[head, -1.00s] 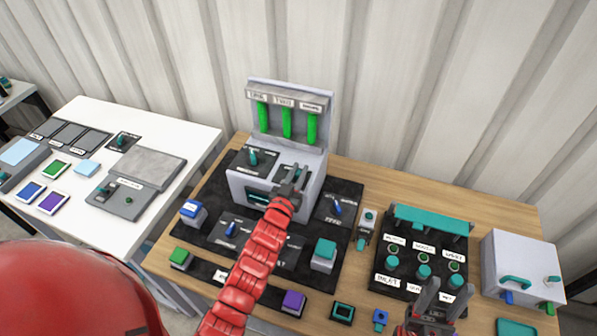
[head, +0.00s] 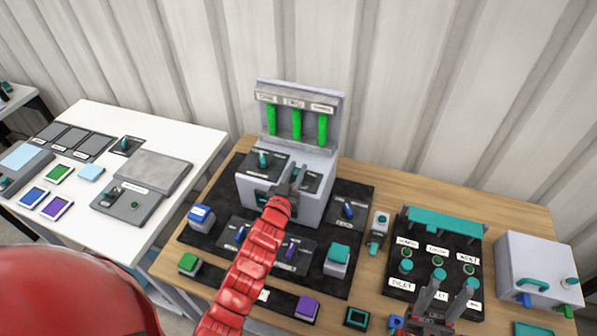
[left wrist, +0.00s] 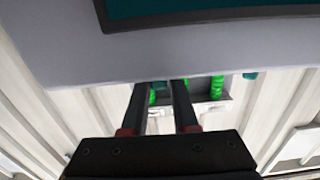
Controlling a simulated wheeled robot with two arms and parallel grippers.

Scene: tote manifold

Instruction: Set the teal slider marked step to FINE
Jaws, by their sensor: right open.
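My left gripper (head: 297,178) is at the top of the grey box-like machine (head: 322,210), over the small dark panel (head: 312,180) at its right. The gripper hides much of that panel, and I cannot read a step or FINE mark. Another teal knob (head: 263,159) stands on the machine's top left. My right gripper (head: 448,294) is open and empty, low at the right.
Three green columns (head: 297,124) rise on the machine's back panel. A black board with teal knobs (head: 438,274) lies by my right gripper. A white box (head: 540,265) stands at far right. A white table (head: 190,145) with other panels is on the left.

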